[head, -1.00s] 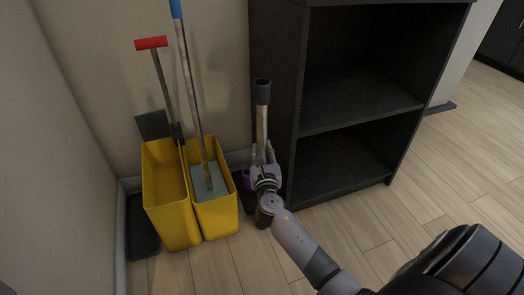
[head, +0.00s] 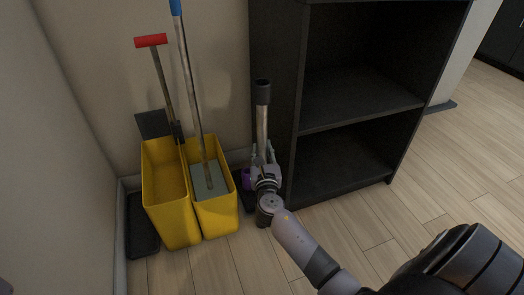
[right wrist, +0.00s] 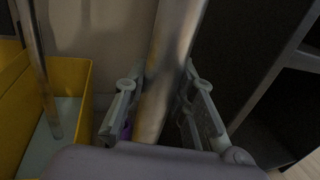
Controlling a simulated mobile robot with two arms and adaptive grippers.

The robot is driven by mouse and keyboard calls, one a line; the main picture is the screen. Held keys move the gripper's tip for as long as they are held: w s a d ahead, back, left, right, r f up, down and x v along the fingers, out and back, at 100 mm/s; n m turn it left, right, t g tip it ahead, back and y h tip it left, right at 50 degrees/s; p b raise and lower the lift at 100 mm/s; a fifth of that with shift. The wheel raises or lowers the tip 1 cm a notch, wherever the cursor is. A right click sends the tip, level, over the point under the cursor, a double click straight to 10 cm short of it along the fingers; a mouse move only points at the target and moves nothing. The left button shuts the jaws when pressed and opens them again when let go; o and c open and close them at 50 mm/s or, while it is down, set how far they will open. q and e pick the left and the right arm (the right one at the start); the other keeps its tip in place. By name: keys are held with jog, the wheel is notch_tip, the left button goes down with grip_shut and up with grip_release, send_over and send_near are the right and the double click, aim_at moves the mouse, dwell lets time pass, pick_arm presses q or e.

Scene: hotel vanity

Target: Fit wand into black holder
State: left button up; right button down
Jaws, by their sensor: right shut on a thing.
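The wand (head: 262,125) is an upright metal tube with a black top end, in front of the wall beside the dark shelf. My right gripper (head: 266,160) is shut around its lower part; the right wrist view shows the tube (right wrist: 172,70) between the two fingers. A dark piece (head: 247,200) sits low on the floor behind my gripper, with a purple part (head: 246,179) above it. I cannot tell whether this is the black holder or whether the wand's lower end is in it, as my gripper hides that area. My left gripper is not in view.
Two yellow bins (head: 172,238) stand close on the left, with a red-handled tool (head: 152,41) and a blue-topped pole (head: 189,80). A black tray (head: 141,225) lies by the left wall. The empty dark shelf (head: 350,165) stands close on the right. The wood floor in front is clear.

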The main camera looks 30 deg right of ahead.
jog(key=shift+f, duration=0.1)
jog(key=c, duration=1.2)
grip_release()
jog(key=shift+c, duration=0.2)
jog(key=shift+s+a+f, duration=0.1)
jog(key=shift+s, duration=0.05)
jog(key=v, duration=1.1)
jog(key=shift+s+a, duration=0.2)
jog(key=shift+s, duration=0.05)
